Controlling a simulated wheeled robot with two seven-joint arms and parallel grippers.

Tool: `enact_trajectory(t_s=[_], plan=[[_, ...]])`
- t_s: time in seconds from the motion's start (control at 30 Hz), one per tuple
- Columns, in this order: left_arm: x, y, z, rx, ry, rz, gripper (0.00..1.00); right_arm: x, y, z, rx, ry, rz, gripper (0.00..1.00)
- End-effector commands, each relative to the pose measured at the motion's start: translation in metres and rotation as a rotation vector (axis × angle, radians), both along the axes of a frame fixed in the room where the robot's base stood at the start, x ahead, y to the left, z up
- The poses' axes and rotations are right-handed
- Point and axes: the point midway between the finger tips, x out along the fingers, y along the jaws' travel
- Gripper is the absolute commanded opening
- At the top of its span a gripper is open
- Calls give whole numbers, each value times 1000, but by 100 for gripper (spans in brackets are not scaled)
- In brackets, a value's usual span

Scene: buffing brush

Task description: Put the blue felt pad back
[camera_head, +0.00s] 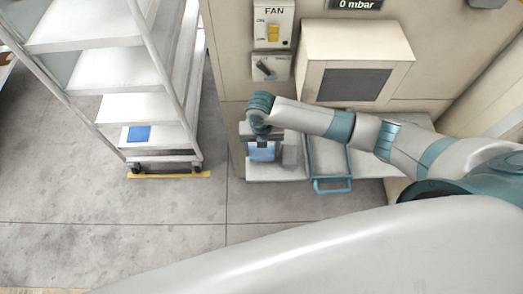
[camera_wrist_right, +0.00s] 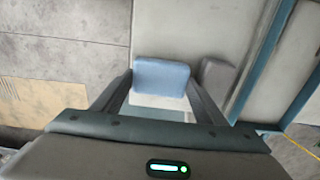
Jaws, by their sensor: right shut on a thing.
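My right gripper (camera_head: 262,145) points down at the front of the machine, left of a teal handle. It is shut on a light blue pad (camera_head: 262,154), which I take to be the blue felt pad. In the right wrist view the pad (camera_wrist_right: 161,76) sits between the two fingers of the gripper (camera_wrist_right: 160,90), with a pale strip below it. A pale ledge lies under or behind the pad; I cannot tell whether they touch. A flat, darker blue square (camera_head: 138,133) lies on the cart's low shelf. My left gripper is not in view.
A white shelf cart (camera_head: 115,108) stands at the left, with a yellow floor strip (camera_head: 168,175) at its foot. The machine has a fan switch panel (camera_head: 273,25), a dark window (camera_head: 353,84) and a teal handle (camera_head: 332,190). The grey floor (camera_head: 175,215) between is clear.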

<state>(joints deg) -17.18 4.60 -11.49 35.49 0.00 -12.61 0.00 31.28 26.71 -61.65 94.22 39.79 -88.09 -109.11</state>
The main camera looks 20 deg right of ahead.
Motion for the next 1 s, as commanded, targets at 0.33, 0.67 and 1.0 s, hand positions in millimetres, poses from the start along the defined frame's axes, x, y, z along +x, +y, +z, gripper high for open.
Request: enact_trajectory(t_s=[0.33, 0.67, 1.0], plan=[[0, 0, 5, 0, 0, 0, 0, 0, 0, -19, 1, -1, 1, 45], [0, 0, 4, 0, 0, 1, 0, 0, 0, -21, 1, -1, 0, 78], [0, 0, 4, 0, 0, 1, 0, 0, 0, -21, 1, -1, 0, 84]])
